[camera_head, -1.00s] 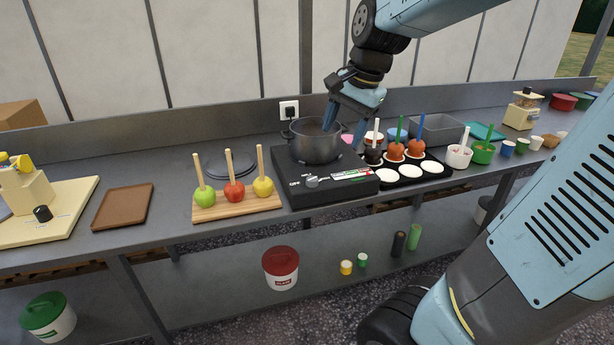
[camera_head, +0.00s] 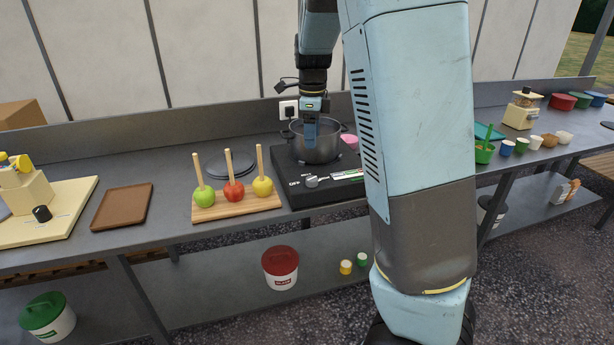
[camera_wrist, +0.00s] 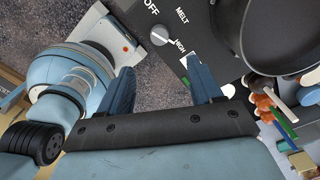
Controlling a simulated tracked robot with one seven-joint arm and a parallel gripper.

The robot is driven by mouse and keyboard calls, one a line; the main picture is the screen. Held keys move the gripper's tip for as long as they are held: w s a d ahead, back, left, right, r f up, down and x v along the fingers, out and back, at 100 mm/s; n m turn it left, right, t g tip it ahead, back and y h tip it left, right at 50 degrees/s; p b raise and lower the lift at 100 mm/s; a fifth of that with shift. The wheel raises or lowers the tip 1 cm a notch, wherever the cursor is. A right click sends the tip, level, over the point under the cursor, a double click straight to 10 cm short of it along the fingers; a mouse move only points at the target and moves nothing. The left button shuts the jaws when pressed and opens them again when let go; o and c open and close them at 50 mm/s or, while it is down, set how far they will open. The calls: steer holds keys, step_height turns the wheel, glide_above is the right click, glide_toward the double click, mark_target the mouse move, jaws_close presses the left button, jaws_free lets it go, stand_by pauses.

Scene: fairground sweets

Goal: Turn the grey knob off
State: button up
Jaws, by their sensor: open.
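The grey knob (camera_head: 311,182) sits on the front of the black hot plate (camera_head: 300,199). In the wrist view the grey knob (camera_wrist: 159,35) is just beyond the gap between my fingertips, apart from them, with the labels OFF, MELT and HIGH around it. A light mark on it appears to point towards HIGH. My gripper (camera_head: 311,140) points down, open and empty, and overlaps the pot in the head view. In the wrist view my gripper (camera_wrist: 160,75) has its two blue fingers spread. The grey pot (camera_head: 334,154) stands on the hot plate behind the knob.
A wooden board (camera_head: 225,208) with green, red and yellow apples on sticks lies left of the hot plate. A brown tray (camera_head: 122,206) is further left. My arm hides the counter right of the hot plate. A socket with a plug (camera_head: 289,110) is behind the pot.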

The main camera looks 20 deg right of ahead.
mark_target(312, 178)
step_height(312, 178, down, 13)
steer(key=shift+f, duration=0.15)
stand_by(0.4)
